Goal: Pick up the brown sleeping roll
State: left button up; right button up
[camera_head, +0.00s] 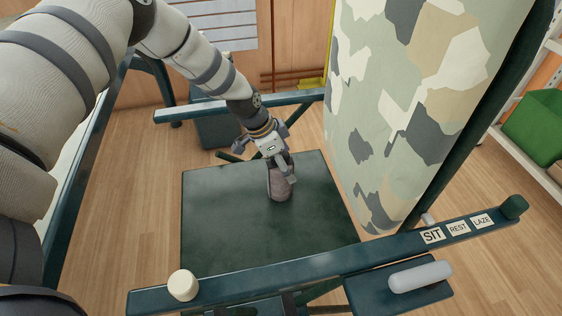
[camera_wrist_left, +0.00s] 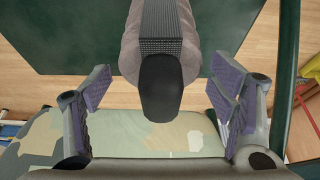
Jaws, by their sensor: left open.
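The brown sleeping roll (camera_head: 279,186) lies on the dark green square panel (camera_head: 225,215), and its upper part is hidden by my left gripper (camera_head: 277,161). In the left wrist view the grey-brown roll (camera_wrist_left: 131,45) comes down from the top middle. A dark textured strip and a black rounded piece cover its middle. My left gripper (camera_wrist_left: 158,88) is open there, one finger on each side, with gaps between fingers and roll. My right gripper is not in view.
A tall camouflage-patterned panel (camera_head: 400,110) stands close to the right of the green panel. A dark green rail (camera_head: 330,262) with SIT, REST and LAZE labels crosses the front. Another rail (camera_head: 190,111) is behind. A green bin (camera_head: 537,125) sits on shelves at right.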

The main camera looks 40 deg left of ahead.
pick_arm(q)
jog(key=shift+w+f, duration=0.1)
jog(key=shift+f, duration=0.15)
jog(key=c, duration=1.5)
jog(key=shift+r, duration=0.1)
